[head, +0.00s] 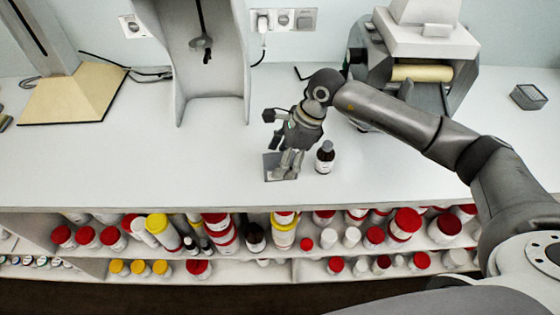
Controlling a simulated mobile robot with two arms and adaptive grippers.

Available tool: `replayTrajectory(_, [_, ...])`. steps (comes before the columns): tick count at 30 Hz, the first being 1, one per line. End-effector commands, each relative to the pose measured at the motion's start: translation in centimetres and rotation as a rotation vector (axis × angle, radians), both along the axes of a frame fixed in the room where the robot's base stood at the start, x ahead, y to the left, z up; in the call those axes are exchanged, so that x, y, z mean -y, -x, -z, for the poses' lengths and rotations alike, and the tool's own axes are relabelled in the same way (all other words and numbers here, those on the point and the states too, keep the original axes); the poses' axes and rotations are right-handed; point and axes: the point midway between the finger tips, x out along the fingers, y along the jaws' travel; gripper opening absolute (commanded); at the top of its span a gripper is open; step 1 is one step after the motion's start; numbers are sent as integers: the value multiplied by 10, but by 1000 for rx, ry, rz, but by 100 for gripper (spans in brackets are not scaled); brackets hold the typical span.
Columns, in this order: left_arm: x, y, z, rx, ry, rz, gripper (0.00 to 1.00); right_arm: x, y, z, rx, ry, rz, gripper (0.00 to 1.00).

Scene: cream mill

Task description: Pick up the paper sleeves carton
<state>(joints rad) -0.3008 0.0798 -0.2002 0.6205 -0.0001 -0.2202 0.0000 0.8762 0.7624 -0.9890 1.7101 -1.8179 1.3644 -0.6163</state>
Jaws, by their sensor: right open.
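A small grey box-like thing (271,161) stands on the white counter near its front edge, in the middle of the head view. It is the likeliest paper sleeves carton, but no label can be read. My right gripper (287,168) points down at it with open fingers and hides its right part. Whether the fingers touch it or stand around it, I cannot tell. My left gripper is out of view.
A dark brown bottle (325,157) with a white label stands just right of my right gripper. A small dark grey box (528,97) lies at the far right. A machine with a roller (421,73) stands behind my arm. Shelves below hold several jars (403,223).

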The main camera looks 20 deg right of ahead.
Motion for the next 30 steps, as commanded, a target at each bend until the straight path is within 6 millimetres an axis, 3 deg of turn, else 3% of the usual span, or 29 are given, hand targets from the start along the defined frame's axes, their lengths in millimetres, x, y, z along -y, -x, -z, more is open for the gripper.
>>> replayTrajectory(4, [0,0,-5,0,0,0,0,-5,0,11,-2,0,-1,70])
replayTrajectory(11, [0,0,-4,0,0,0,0,-5,-1,14,0,0,0,70])
replayTrajectory(21, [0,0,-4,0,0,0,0,-5,0,13,0,0,0,28])
replayTrajectory(30, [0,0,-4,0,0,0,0,-5,-1,12,0,0,0,28])
